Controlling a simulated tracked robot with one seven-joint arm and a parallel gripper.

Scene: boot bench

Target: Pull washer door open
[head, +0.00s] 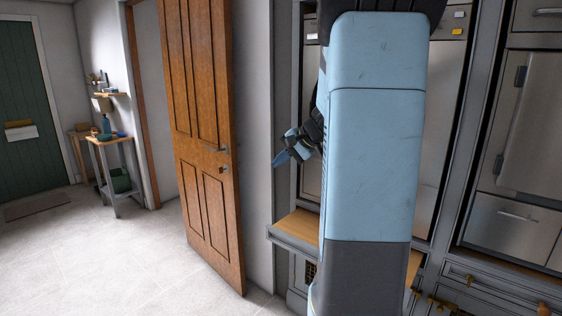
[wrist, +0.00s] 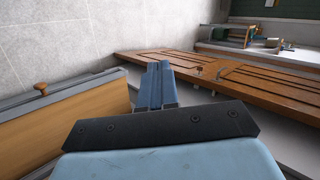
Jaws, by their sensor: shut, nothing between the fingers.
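My gripper (head: 280,159) is shut and empty, just left of my upright arm and pointing left toward the brown wooden door. Its closed blue fingers (wrist: 158,70) also show in the wrist view, touching nothing.
The brown wooden door (head: 208,120) stands ajar at left; it shows in the wrist view too (wrist: 225,78). A wood-topped ledge (head: 298,226) sits below my gripper. A steel appliance (head: 518,225) is at right. The pale floor (head: 110,260) at left is clear.

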